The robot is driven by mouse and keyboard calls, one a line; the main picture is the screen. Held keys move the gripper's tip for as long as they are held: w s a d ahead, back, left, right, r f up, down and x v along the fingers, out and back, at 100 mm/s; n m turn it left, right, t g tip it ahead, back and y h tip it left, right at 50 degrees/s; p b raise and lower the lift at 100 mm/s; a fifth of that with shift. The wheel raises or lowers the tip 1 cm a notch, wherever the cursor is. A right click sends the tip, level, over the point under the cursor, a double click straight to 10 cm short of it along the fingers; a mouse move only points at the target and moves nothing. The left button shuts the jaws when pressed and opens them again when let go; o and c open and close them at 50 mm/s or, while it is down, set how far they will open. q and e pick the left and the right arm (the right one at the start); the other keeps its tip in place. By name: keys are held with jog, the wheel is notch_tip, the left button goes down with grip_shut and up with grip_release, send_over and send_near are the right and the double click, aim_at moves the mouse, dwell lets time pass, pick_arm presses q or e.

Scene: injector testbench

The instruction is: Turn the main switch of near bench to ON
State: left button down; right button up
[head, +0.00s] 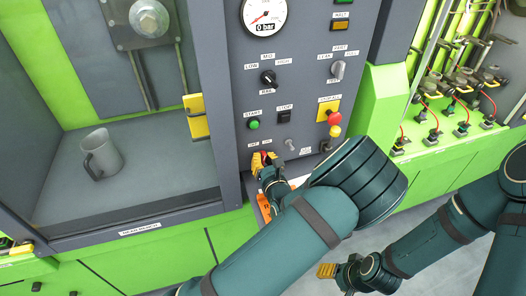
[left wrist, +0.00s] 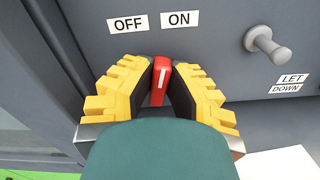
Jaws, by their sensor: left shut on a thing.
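The main switch (left wrist: 163,74) is a red handle with a white line, low on the grey control panel (head: 238,85). In the left wrist view, the OFF label (left wrist: 127,25) and the ON label (left wrist: 180,18) are above it. The handle points up, with its white line nearer the ON label than OFF. My left gripper (head: 262,162) is shut on the handle, a yellow-padded finger on each side. It hides the lower part of the switch. My right gripper (head: 327,270) hangs low over the floor, away from the panel; its opening is unclear.
A metal lever (left wrist: 265,42) sticks out right of the switch, above a LET DOWN label. Higher up are a green START button (head: 254,124), a red emergency button (head: 334,117) and a gauge (head: 264,14). A grey jug (head: 101,155) stands in the bench chamber at left.

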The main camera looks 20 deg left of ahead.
pick_arm(q)
jog(key=shift+r+m+p, duration=0.1)
jog(key=shift+m+p, duration=0.45)
jog(key=shift+m, duration=0.15)
jog(key=c, duration=1)
grip_release()
jog(key=shift+w, duration=0.1)
jog(key=shift+o, duration=0.2)
jog(key=v, duration=1.2)
